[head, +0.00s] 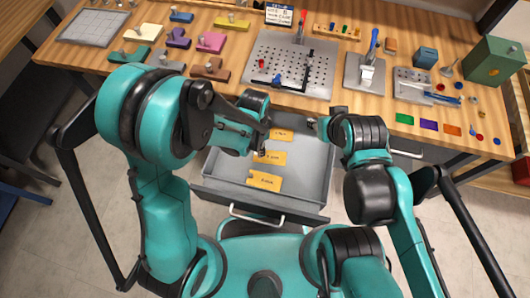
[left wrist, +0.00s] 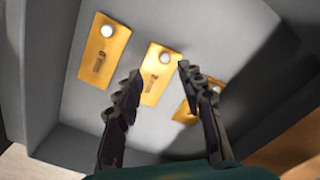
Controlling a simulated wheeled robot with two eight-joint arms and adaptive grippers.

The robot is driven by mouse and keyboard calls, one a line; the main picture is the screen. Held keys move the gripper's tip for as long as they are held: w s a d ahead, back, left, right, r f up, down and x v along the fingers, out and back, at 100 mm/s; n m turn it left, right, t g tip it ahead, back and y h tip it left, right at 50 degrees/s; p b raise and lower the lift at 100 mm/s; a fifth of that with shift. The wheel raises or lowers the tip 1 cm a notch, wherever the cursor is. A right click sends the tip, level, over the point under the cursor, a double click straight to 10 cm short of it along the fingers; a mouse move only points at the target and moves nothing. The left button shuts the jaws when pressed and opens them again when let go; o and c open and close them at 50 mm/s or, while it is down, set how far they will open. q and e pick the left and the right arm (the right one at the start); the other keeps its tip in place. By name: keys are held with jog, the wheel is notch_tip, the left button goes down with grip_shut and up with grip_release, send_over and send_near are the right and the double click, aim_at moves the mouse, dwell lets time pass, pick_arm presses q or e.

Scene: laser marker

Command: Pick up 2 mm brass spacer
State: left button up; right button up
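Three flat brass plates, the spacers, lie in the open grey drawer (head: 318,160): a far one (head: 283,134), a middle one (head: 272,157) and a near one (head: 264,182). Their printed labels are too small to read surely. In the left wrist view each of two plates, the left (left wrist: 104,50) and middle (left wrist: 156,82), shows a pale round spot; the third (left wrist: 184,108) is partly behind a finger. My left gripper (left wrist: 160,72) is open and empty over the middle plate, fingertips on either side of it. My right gripper (head: 316,124) is at the drawer's far right; its fingers are unclear.
The drawer's walls surround the plates, with its handle (head: 256,216) at the front. The wooden bench (head: 235,90) behind holds a perforated plate (head: 318,75), coloured blocks, a green box (head: 490,65) and small tools. Bare drawer floor lies right of the plates.

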aim_at(270, 156)
pick_arm(q)
jog(key=f+b, duration=0.1)
jog(key=f, duration=0.1)
jog(key=f+b, duration=0.1)
jog(key=f, duration=0.2)
jog(key=shift+w+a+f+b, duration=0.1)
jog(key=shift+w+f+b, duration=0.3)
jog(key=shift+r, duration=0.1)
jog(key=shift+c, duration=0.3)
grip_shut()
